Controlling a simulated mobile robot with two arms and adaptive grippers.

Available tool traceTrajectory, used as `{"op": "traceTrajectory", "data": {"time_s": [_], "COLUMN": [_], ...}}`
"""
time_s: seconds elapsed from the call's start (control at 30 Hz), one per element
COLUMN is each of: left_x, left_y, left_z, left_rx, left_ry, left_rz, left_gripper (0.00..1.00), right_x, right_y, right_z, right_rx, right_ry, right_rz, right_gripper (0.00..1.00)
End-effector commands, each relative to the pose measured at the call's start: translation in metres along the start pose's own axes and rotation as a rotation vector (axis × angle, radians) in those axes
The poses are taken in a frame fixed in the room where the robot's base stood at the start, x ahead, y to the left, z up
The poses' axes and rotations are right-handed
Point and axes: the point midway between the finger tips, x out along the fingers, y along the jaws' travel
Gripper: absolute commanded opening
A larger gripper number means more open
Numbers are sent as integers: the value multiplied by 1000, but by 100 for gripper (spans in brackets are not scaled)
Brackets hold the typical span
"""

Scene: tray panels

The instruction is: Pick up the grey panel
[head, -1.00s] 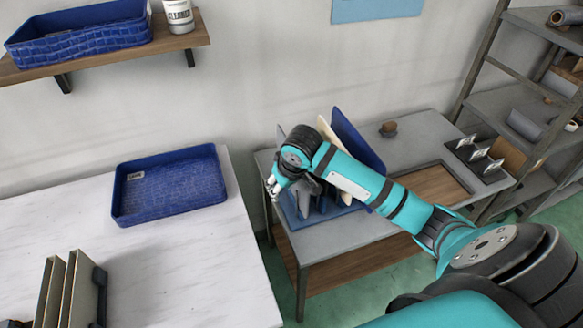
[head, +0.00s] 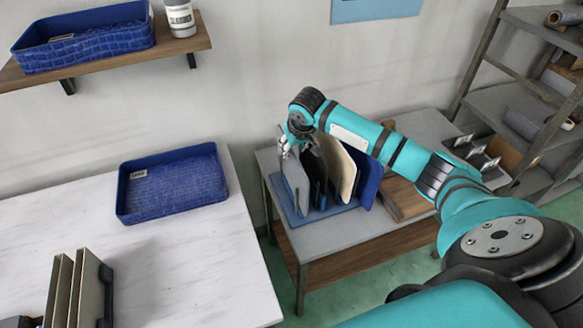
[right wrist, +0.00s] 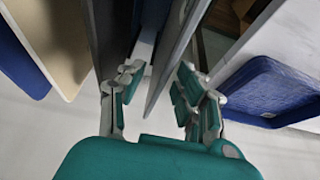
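The grey panel (head: 296,182) stands upright at the left end of a blue rack (head: 318,213) on the grey side table. My right gripper (head: 290,146) is at its upper edge. In the right wrist view, the grey panel (right wrist: 172,58) runs edge-on between the two fingers of the right gripper (right wrist: 160,88). The fingers are apart, one on each side, with gaps still visible. Firm contact does not show. My left gripper is not in view.
Dark panels, a cream panel (head: 338,168) and a blue panel (head: 370,183) stand in the same rack, right of the grey one. A blue tray (head: 172,211) lies on the white table, with beige panels (head: 62,290) at its front left. The white table's middle is clear.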

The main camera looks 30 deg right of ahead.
Motion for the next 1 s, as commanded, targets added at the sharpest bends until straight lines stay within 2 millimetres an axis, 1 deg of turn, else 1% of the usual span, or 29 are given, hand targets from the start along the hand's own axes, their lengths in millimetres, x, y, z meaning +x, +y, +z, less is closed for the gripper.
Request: {"op": "traceTrajectory", "data": {"time_s": [0.23,0.37,0.4,0.5,0.6,0.8,1.0], "left_x": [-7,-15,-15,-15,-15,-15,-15], "left_y": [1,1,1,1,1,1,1], "left_z": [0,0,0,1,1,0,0], "left_rx": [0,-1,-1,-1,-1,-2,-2], "left_ry": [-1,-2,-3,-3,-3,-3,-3], "left_rz": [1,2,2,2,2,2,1], "left_gripper": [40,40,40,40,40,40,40], "right_x": [17,36,43,55,60,60,60], "right_y": [-2,-5,-5,-5,-4,-4,-4], "right_z": [-1,-1,-1,-1,-1,-1,-1], "right_rx": [0,1,1,-1,-1,-1,-1], "right_ry": [-1,-2,-2,0,1,2,1], "right_rz": [0,0,0,0,1,0,1], "right_gripper": [35,35,35,35,35,35,8]}}
